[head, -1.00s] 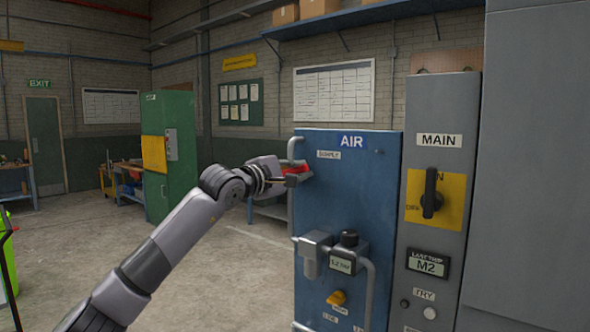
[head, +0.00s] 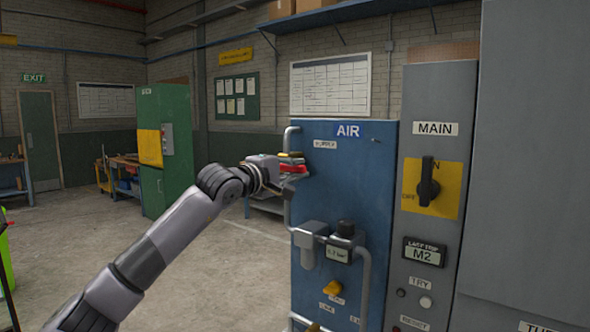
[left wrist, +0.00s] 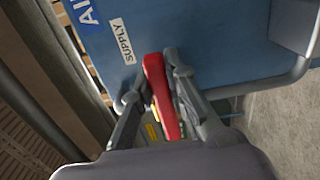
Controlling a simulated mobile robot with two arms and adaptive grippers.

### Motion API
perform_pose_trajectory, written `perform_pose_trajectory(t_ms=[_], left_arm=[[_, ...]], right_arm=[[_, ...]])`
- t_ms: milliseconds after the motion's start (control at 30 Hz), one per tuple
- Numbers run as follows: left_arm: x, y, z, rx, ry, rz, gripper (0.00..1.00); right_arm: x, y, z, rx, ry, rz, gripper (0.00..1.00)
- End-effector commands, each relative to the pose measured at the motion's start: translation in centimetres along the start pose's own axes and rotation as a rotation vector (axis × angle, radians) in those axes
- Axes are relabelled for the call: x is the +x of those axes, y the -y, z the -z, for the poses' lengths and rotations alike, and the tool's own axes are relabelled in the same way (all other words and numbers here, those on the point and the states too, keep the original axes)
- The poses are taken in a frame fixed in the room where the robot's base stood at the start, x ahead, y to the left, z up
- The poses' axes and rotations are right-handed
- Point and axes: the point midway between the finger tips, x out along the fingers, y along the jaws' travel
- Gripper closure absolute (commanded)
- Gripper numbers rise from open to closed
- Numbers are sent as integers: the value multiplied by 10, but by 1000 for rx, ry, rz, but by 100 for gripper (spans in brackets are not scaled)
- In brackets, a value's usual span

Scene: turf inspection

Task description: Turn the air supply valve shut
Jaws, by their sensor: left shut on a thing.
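The blue air panel (head: 345,195) carries an AIR label and a small SUPPLY label (head: 325,144). The red handle of the air supply valve (head: 294,168) is at the panel's upper left edge, by a grey pipe (head: 288,212). My left gripper (head: 292,164) is at this handle. In the left wrist view the red handle (left wrist: 160,95) lies between the two fingers of my left gripper (left wrist: 158,85), which is shut on it. The SUPPLY label (left wrist: 121,41) is just beside it. The valve body is mostly hidden. My right gripper is not in view.
A grey MAIN cabinet (head: 440,95) with a black rotary switch (head: 428,182) stands right of the panel. A green cabinet (head: 165,190) stands behind left. The floor (head: 225,265) between is clear.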

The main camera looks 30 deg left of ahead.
Motion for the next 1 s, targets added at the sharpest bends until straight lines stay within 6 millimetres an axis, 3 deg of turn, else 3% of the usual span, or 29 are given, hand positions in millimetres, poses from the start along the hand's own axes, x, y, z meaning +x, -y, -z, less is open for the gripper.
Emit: perform_pose_trajectory(t_ms=[67,100,400,767,1000], left_arm=[[0,2,0,-2,0,4,100],[0,2,0,-2,0,4,86],[0,1,0,-2,0,2,66],[-3,0,1,-2,-1,1,65],[-41,1,2,3,-4,3,65]], right_arm=[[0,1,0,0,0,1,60],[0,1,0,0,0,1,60],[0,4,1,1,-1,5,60],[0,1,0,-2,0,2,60],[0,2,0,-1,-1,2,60]])
